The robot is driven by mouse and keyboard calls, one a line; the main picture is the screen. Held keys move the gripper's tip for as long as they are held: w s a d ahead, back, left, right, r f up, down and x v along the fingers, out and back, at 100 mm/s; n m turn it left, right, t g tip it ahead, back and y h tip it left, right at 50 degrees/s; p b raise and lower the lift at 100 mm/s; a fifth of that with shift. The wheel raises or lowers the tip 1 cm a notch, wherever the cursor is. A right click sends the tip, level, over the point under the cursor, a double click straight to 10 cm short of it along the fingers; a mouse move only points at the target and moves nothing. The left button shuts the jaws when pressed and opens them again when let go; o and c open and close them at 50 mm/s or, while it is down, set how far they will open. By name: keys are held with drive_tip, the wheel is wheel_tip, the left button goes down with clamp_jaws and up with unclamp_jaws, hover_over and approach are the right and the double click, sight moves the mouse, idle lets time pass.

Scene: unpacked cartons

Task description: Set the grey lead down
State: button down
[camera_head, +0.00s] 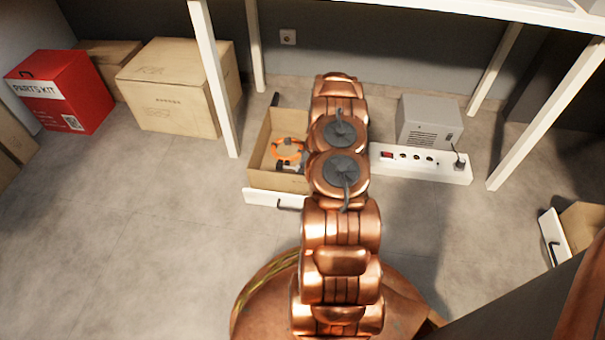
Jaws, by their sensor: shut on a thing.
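I cannot make out the grey lead for certain. My gripper is hidden behind my copper-coloured arm, which reaches up the middle of the camera_head view, so what it holds does not show. A short dark plug with a lead (459,161) sits at the right end of the white power strip (400,170), beside a grey box-shaped unit (428,122).
A red parts kit box (60,92) and a large closed carton (176,88) stand at the left. White table legs (213,75) rise around the middle area. The floor (130,220) at the left front is clear.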

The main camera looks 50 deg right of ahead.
wheel_tip(320, 180, down, 3)
drive_tip(key=shift+f+b, duration=0.1)
drive_tip(key=shift+b, duration=0.5)
drive_tip(key=c, duration=1)
unclamp_jaws()
drive_tip(key=shift+f, duration=0.1)
